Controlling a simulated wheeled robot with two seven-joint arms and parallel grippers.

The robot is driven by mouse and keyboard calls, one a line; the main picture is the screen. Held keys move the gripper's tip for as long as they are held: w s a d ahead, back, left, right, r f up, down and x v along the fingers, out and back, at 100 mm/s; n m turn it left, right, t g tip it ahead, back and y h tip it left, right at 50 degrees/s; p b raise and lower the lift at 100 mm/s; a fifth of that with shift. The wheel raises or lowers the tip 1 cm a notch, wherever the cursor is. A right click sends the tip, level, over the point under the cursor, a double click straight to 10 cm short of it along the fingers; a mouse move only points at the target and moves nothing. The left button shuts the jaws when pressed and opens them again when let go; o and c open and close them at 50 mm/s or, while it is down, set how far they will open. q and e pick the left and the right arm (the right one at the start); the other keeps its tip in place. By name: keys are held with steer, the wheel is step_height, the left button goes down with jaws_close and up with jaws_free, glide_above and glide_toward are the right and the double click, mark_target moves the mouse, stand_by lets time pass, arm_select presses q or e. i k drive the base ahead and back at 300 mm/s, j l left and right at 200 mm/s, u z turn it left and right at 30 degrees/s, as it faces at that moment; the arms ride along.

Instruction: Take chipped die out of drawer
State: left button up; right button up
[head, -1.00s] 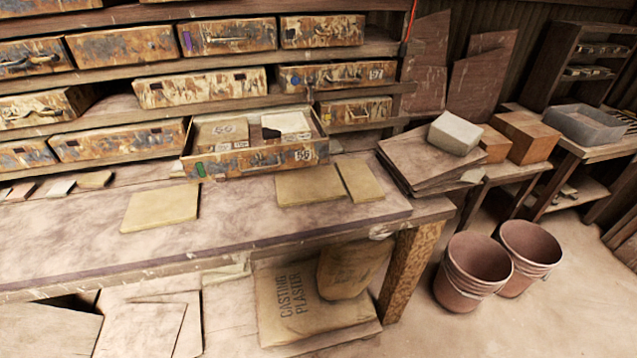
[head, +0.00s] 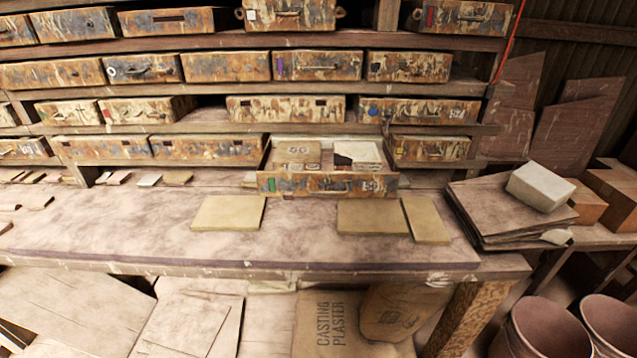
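An open drawer (head: 312,185) juts out from the lowest shelf row, above the back of the bench. Inside it on the left lies a tan block (head: 298,152). On the right lies a paler block (head: 362,153) with a dark notch at its left corner, which looks like the chipped die. Small labels show on the front edges of both blocks. Neither of my grippers is in view.
The bench top (head: 120,225) is mostly clear, with tan tiles (head: 228,212), (head: 372,217) and (head: 426,219) below the drawer. Stacked boards (head: 505,208) with a pale block (head: 541,187) stand at the right end. Buckets (head: 540,330) stand on the floor at lower right.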

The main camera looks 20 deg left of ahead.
mark_target(348, 157)
steer(key=i+l, duration=0.15)
steer(key=l, duration=0.25)
steer(key=i+l, duration=0.2)
steer(key=l, duration=0.2)
steer(key=i+l+z, duration=0.1)
steer(key=l, duration=0.3)
